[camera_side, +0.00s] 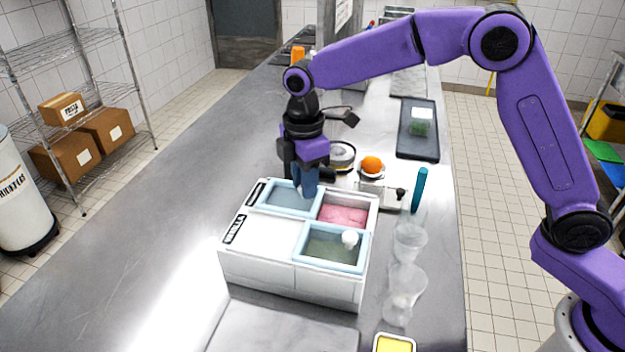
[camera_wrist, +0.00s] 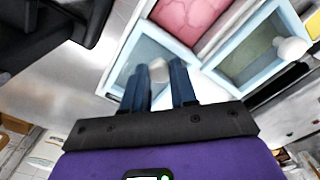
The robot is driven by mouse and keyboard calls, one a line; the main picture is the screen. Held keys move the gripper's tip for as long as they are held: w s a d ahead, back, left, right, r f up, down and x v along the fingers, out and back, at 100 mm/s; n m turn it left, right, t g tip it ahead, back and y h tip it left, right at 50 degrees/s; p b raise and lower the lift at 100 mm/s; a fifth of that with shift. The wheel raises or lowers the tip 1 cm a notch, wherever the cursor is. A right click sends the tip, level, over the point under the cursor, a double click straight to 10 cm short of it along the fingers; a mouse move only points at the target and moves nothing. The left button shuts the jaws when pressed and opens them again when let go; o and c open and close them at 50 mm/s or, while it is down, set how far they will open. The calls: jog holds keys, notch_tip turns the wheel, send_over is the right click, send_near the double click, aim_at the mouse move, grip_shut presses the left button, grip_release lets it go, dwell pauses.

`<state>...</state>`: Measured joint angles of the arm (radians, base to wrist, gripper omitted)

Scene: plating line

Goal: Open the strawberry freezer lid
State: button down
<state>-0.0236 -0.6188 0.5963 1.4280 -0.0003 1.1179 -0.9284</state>
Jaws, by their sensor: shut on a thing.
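The white freezer box (camera_side: 262,267) stands on the steel counter. Its compartment of pink strawberry ice cream (camera_side: 343,215) is uncovered; the pink also shows in the wrist view (camera_wrist: 188,14). A glass lid with a light-blue frame (camera_side: 283,201) lies left of the pink compartment, and it shows in the wrist view (camera_wrist: 143,48). My gripper (camera_side: 306,190) points down over that lid. In the wrist view its blue fingers (camera_wrist: 159,84) are shut on the lid's white knob (camera_wrist: 158,69). The knob is hidden behind the fingers in the side view.
A second blue-framed lid (camera_side: 325,247) with a white knob (camera_side: 350,238) covers the front right compartment. Clear cups (camera_side: 408,245) stand right of the freezer. An orange (camera_side: 372,164) sits on a stand behind it. The counter to the left is clear.

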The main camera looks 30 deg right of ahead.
jog(key=c, duration=0.9)
grip_release()
jog(key=shift+r, duration=0.1)
notch_tip(320, 180, up, 17)
jog(key=shift+r, duration=0.15)
jog(key=s+d+f+m, duration=0.1)
jog(key=s+d+f, duration=0.4)
jog(key=s, duration=0.5)
jog(key=s+d+f+m, duration=0.2)
jog(key=s+d+f, duration=0.3)
jog(key=s+d, duration=0.4)
jog(key=s+d+f+m, duration=0.2)
jog(key=s+d+f, duration=0.3)
jog(key=s, duration=0.8)
jog(key=shift+s+d+f, duration=0.1)
jog(key=shift+d+f, duration=0.1)
jog(key=shift+d, duration=0.4)
jog(key=shift+d+f, duration=0.2)
jog(key=shift+d, duration=0.35)
